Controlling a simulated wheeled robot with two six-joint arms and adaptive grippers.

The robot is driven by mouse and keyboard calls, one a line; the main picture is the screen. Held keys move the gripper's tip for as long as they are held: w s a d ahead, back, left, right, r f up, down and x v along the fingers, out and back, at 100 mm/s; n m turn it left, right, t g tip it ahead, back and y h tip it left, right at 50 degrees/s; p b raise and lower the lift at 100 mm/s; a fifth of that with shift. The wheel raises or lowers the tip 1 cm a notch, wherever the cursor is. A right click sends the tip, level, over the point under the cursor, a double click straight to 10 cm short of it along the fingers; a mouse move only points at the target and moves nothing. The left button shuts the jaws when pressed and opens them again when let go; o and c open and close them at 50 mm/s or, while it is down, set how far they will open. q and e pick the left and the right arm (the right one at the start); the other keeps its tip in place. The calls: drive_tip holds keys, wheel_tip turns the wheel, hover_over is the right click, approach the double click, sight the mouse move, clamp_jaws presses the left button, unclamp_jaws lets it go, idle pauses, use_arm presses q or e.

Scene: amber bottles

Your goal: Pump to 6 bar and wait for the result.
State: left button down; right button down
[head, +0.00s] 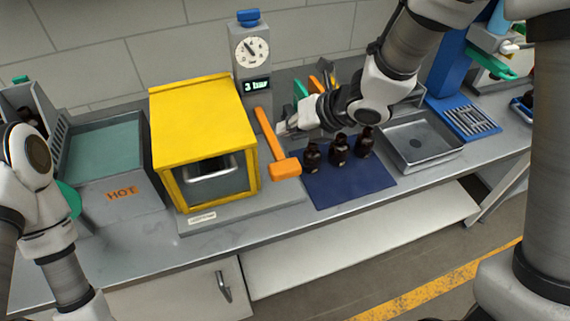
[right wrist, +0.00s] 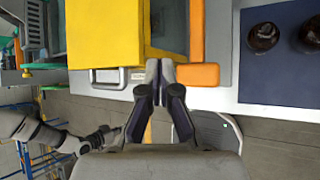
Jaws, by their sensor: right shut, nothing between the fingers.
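The grey gauge column (head: 251,60) has a round dial, a blue knob on top and a display reading 3 bar. A yellow chamber (head: 204,115) with a front window stands before it. An orange lever (head: 269,135) with a block-shaped end rises beside the chamber; its block shows in the right wrist view (right wrist: 205,75). My right gripper (head: 284,128) is close to the lever's right side in the head view. In the right wrist view its fingertips (right wrist: 160,70) are together and empty, beside the block. My left arm is at the left; its far end (right wrist: 105,136) is too small to judge.
Several amber bottles (head: 339,150) stand on a dark blue mat (head: 350,186) right of the lever. A metal tray (head: 421,139) is further right. A box marked HOT (head: 122,193) is left of the chamber. The bench front edge is clear.

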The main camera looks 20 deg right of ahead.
drive_tip(key=b, duration=0.6)
hover_over(295, 171)
drive_tip(key=w+a, duration=0.1)
drive_tip(key=w, duration=0.1)
wheel_tip(295, 171, down, 8)
drive_tip(key=shift+s+a+r, duration=0.15)
drive_tip(key=shift+r, duration=0.05)
drive_tip(key=shift+f+b, duration=0.3)
drive_tip(key=shift+f, duration=0.05)
drive_tip(key=shift+f+b, duration=0.4)
drive_tip(key=shift+b, duration=0.15)
drive_tip(key=shift+f+b, duration=2.65)
drive_tip(key=shift+b, duration=0.15)
idle(2.7)
